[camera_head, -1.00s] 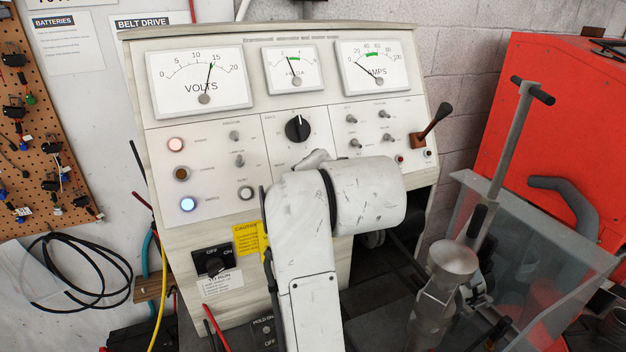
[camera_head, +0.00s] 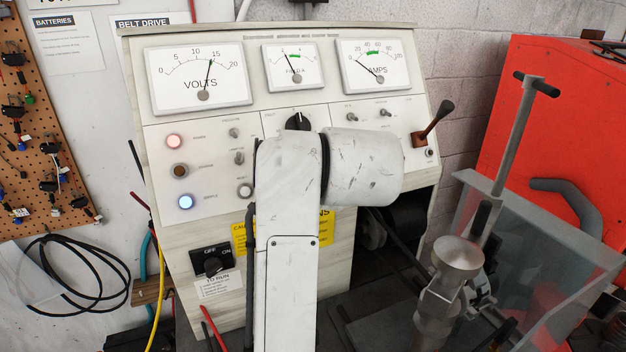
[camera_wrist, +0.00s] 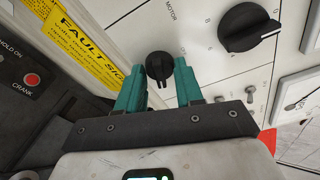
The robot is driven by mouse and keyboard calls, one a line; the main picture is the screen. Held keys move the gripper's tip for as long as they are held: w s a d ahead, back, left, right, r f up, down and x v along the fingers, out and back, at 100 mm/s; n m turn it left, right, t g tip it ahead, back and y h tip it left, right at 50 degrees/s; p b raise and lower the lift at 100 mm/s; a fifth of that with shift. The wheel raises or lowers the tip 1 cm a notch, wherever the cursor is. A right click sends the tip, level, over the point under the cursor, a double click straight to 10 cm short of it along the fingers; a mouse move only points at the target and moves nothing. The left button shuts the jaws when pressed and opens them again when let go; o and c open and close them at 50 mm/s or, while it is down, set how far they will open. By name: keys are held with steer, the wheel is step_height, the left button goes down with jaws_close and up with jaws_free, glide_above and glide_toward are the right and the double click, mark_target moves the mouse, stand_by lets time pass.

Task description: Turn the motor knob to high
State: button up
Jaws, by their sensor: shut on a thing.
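The motor knob (camera_wrist: 158,66) is a small black knob on the white panel, below the printed word MOTOR in the wrist view. My gripper (camera_wrist: 158,78) has its two teal fingers on either side of this knob and is shut on it. The knob's setting marks are too small to read clearly. In the head view my white arm covers the motor knob and my gripper.
A larger black knob (camera_wrist: 248,28) is close by on the panel; it also shows in the head view (camera_head: 298,121), just above my arm. Toggle switches (camera_head: 384,112) stand to its right. A yellow label (camera_wrist: 75,40) and a red crank button (camera_wrist: 32,80) are at left.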

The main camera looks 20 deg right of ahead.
steer(key=shift+m, duration=0.3)
steer(key=o, duration=1)
steer(key=b+v, duration=0.1)
steer(key=v, duration=0.9)
steer(key=shift+s+r, duration=0.15)
steer(key=shift+s, duration=0.2)
